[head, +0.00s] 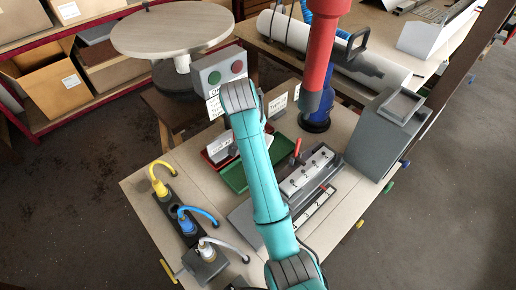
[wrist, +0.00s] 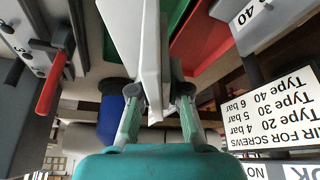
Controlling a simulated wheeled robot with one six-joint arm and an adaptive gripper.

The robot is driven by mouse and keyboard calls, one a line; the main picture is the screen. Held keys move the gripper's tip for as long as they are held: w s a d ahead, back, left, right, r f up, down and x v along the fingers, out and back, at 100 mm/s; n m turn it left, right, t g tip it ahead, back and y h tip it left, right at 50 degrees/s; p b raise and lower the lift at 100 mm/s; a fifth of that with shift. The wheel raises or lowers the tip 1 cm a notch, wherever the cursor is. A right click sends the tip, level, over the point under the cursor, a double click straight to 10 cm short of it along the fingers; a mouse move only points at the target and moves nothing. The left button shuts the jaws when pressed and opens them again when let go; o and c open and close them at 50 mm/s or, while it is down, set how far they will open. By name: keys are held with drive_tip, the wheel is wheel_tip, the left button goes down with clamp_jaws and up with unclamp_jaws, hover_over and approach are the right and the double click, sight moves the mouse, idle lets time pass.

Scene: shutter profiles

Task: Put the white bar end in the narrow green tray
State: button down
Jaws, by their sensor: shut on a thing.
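A white bar end (wrist: 140,45) is held between the fingers of my gripper (wrist: 160,97) in the wrist view. It is long and runs from the fingers to the top edge of that view. The narrow green tray (wrist: 173,14) shows past it at the top, with only part in view. In the head view the green tray (head: 232,178) lies on the bench, partly behind my teal arm. My gripper is hidden behind my arm there. A pale piece (head: 221,147) shows at the red tray; I cannot tell whether it is the held bar end.
A red tray (wrist: 205,38) is beside the green tray. A grey fixture (head: 305,172) with a red lever stands right of my arm. A button box (head: 221,68), a red column (head: 321,55) and a grey cabinet (head: 378,140) stand around. Cabled connectors (head: 184,215) are at left.

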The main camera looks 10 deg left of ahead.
drive_tip(key=shift+f, duration=3.5)
drive_tip(key=shift+f, duration=0.1)
drive_tip(key=c, duration=1.1)
unclamp_jaws()
drive_tip(key=shift+c, duration=0.2)
drive_tip(key=shift+v, duration=3.9)
drive_tip(key=shift+w, duration=0.1)
